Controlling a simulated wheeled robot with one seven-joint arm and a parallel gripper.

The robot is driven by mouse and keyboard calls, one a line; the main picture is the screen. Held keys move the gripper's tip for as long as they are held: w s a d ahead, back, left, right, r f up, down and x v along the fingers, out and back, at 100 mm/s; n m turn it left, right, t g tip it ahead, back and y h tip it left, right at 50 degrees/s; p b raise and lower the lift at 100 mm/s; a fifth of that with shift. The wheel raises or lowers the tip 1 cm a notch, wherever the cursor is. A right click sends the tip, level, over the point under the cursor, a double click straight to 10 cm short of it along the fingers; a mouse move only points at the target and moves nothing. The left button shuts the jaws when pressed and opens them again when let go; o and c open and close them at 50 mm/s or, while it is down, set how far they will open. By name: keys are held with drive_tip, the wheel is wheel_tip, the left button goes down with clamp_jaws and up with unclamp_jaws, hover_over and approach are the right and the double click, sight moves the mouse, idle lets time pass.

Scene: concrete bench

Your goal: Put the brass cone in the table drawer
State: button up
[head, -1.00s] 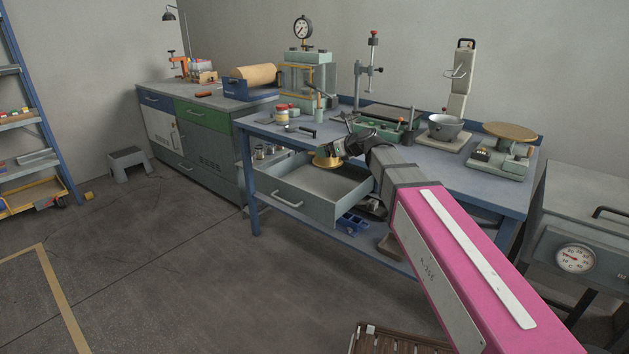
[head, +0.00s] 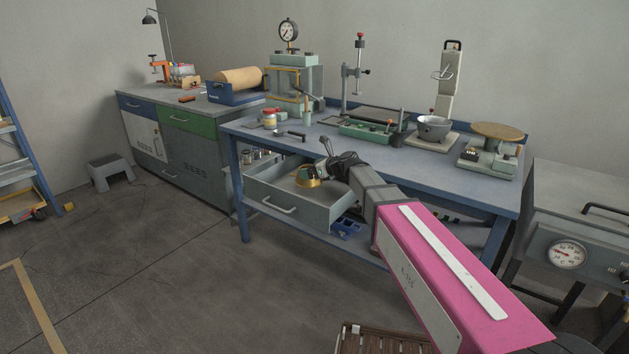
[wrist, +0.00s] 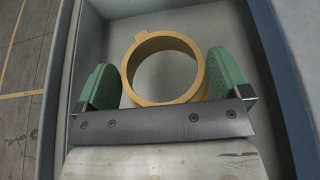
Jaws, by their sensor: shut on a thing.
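The brass cone (head: 307,180) is in my gripper (head: 311,172), inside the outline of the open table drawer (head: 286,209). In the wrist view the cone (wrist: 128,75) shows as a brass ring with a small tab, seen into its round opening. The green fingers of my gripper (wrist: 165,92) are shut on it from both sides. The drawer's pale floor and its side wall (wrist: 68,55) surround the cone in that view. I cannot tell whether the cone touches the drawer floor. The drawer is pulled out under the blue bench and looks otherwise empty.
The blue bench top (head: 350,150) above the drawer holds a press (head: 292,78), a grey bowl (head: 433,128) and a scale with a round wooden plate (head: 497,132). A blue bin (head: 346,228) sits on the shelf below. Open floor lies at the left front.

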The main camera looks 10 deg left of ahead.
drive_tip(key=shift+w+d+f, duration=0.35)
drive_tip(key=shift+w+f, duration=0.25)
drive_tip(key=shift+w, duration=0.2)
drive_tip(key=shift+f, duration=1.9)
drive_tip(key=o, duration=0.7)
drive_tip(key=shift+f, duration=0.1)
drive_tip(key=shift+c, duration=0.2)
drive_tip(key=shift+s+d+r, duration=0.1)
drive_tip(key=shift+d+r, duration=0.05)
drive_tip(key=shift+r, duration=0.05)
drive_tip(key=v, duration=1.1)
drive_tip(key=shift+d+r, duration=0.2)
drive_tip(key=shift+d, duration=0.05)
drive_tip(key=shift+s, duration=0.1)
